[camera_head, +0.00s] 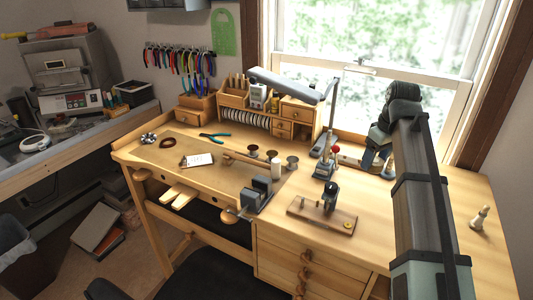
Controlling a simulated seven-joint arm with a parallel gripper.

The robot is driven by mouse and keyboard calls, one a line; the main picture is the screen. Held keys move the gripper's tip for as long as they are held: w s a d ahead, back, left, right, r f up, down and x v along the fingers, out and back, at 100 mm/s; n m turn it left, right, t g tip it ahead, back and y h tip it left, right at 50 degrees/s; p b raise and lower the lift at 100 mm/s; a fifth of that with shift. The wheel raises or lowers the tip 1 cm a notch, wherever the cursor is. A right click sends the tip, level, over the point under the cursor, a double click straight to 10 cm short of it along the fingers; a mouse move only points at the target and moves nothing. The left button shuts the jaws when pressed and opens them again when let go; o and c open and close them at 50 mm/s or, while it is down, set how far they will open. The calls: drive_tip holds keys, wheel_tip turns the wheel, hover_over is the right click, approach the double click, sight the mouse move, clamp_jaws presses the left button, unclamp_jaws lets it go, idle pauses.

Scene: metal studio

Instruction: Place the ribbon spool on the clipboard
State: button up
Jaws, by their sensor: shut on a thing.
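The clipboard (197,160) lies flat on the left part of the workbench, with white paper on it and its clip end to the left. My gripper (372,160) is low over the right rear of the bench, near the window, far to the right of the clipboard. It is shut on the ribbon spool, which is small and largely hidden by the fingers and wrist. I cannot make out the spool's shape or whether it touches the bench.
Several small dark-topped items (271,155), a vise-like block (257,193), a stand (325,165) and a wooden-based tool (328,207) stand between gripper and clipboard. A pale figure (480,217) stands at right.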

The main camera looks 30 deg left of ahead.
drive_tip(key=s+a+r+n, duration=0.1)
drive_tip(key=s+a+r, duration=0.3)
drive_tip(key=s+a, duration=0.15)
drive_tip(key=n+g, duration=0.1)
drive_tip(key=n, duration=0.5)
hover_over(197, 160)
wheel_tip(197, 160, down, 4)
drive_tip(key=shift+d+f, duration=0.15)
drive_tip(key=shift+f, duration=4.5)
drive_tip(key=o, duration=1)
drive_tip(key=shift+f, duration=0.1)
drive_tip(key=shift+o, duration=0.2)
